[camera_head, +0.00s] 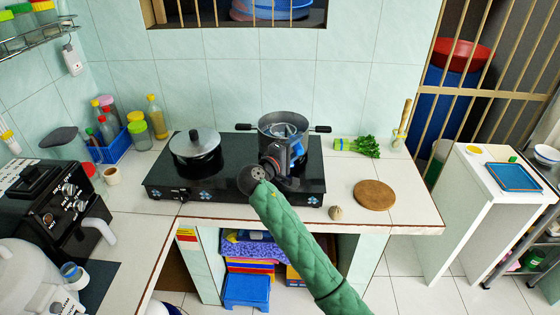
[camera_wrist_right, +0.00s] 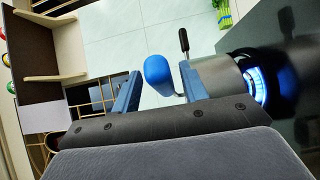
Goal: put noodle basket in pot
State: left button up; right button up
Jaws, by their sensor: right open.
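The grey metal pot (camera_head: 266,122), with two dark side handles, sits on the right burner of the black stove. It also shows in the right wrist view (camera_wrist_right: 218,80), with a blue flame beside its base. The noodle basket's blue handle (camera_wrist_right: 159,72) shows between my open right fingers, apart from at least the left one. Its bent metal rod runs towards the pot rim. The basket's mesh is hidden in the wrist view, and I cannot tell how it sits. My right gripper (camera_head: 288,143) is at the pot's front side and covers part of it. My left gripper is out of view.
A lidded pot (camera_head: 194,147) stands on the left burner of the stove (camera_head: 228,180). A round wooden board (camera_head: 374,195), a garlic bulb (camera_head: 336,212) and green vegetables (camera_head: 360,146) lie to the right. A blue bottle basket (camera_head: 117,148) stands at the back left.

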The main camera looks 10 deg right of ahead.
jog(key=b+v, duration=0.3)
jog(key=v, duration=0.7)
jog(key=s+d+f+g+y, duration=0.1)
jog(key=s+f+y, duration=0.25)
jog(key=f, duration=1.05)
jog(key=s+f+g+y, duration=0.25)
jog(key=s+f, duration=0.25)
jog(key=f, duration=0.9)
jog(key=s+d+f+g+y, duration=0.1)
jog(key=s+f+y, duration=0.25)
jog(key=f, duration=1.05)
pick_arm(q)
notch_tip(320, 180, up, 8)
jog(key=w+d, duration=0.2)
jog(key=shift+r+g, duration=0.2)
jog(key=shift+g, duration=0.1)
pick_arm(e)
jog(key=s+d+f+m+g+y, duration=0.1)
jog(key=s+f+m+g+y, duration=0.1)
jog(key=s+f, duration=1)
jog(key=s+f+m+g+y, duration=0.3)
jog(key=s+f, duration=1)
jog(key=s, duration=0.7)
jog(key=shift+s+d+f+m, duration=0.15)
jog(key=shift+s+d+m, duration=0.15)
jog(key=shift+s+d, duration=0.1)
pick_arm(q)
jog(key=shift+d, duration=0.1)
pick_arm(e)
jog(key=shift+y, duration=0.25)
